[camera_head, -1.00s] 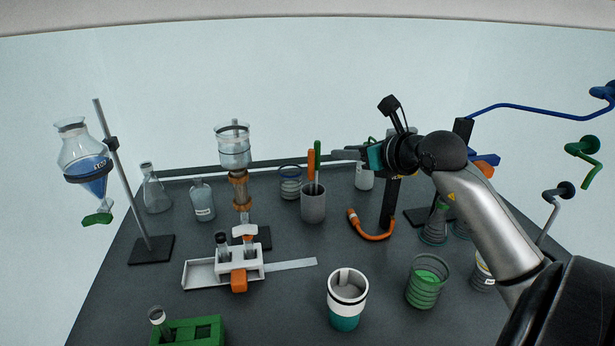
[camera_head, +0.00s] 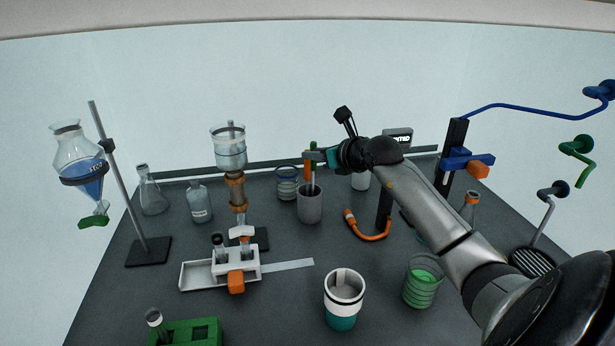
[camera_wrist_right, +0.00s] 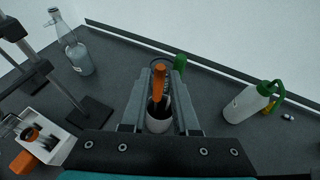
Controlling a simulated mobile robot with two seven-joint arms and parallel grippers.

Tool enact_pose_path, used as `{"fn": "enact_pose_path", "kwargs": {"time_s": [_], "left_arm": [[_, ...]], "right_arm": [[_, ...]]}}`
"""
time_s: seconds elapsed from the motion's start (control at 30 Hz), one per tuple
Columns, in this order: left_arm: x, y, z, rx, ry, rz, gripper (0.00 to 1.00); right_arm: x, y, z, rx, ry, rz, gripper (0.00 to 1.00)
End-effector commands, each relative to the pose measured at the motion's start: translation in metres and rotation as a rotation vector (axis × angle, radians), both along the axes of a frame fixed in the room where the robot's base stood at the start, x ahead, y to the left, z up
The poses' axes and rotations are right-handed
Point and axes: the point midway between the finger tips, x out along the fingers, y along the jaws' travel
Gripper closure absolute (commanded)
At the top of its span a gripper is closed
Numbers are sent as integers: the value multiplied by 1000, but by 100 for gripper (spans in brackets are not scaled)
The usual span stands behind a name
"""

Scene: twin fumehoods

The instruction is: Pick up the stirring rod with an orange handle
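The stirring rod with an orange handle (camera_head: 308,172) stands in a grey cup (camera_head: 310,208) at the middle of the bench. A rod with a green handle (camera_head: 313,148) stands in the same cup. My right gripper (camera_head: 310,156) is at the handles and hides part of them. In the right wrist view, my right gripper (camera_wrist_right: 160,80) is open, with the orange handle (camera_wrist_right: 158,78) between its fingers. The green handle (camera_wrist_right: 180,64) is just outside the right finger there. The cup (camera_wrist_right: 158,122) shows below. My left gripper is not in view.
A filter stand (camera_head: 237,190) is further left. An orange hose (camera_head: 368,236) lies right of the cup. A wash bottle (camera_wrist_right: 248,103) stands at right in the wrist view. A teal-and-white cup (camera_head: 343,300) is in front.

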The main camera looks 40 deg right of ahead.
Motion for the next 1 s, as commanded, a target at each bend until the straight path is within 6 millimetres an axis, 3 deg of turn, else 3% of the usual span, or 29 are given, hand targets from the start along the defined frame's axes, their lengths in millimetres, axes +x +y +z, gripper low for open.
{"fn": "enact_pose_path", "kwargs": {"time_s": [0.3,0.67,0.9,1.0], "left_arm": [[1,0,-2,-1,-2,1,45],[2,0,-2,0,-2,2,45],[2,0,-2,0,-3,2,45],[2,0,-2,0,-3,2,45]], "right_arm": [[31,-4,-18,3,-1,0,72],[36,-4,-20,0,1,1,72],[36,-4,-20,0,1,1,98],[35,-4,-20,0,1,1,100]]}}
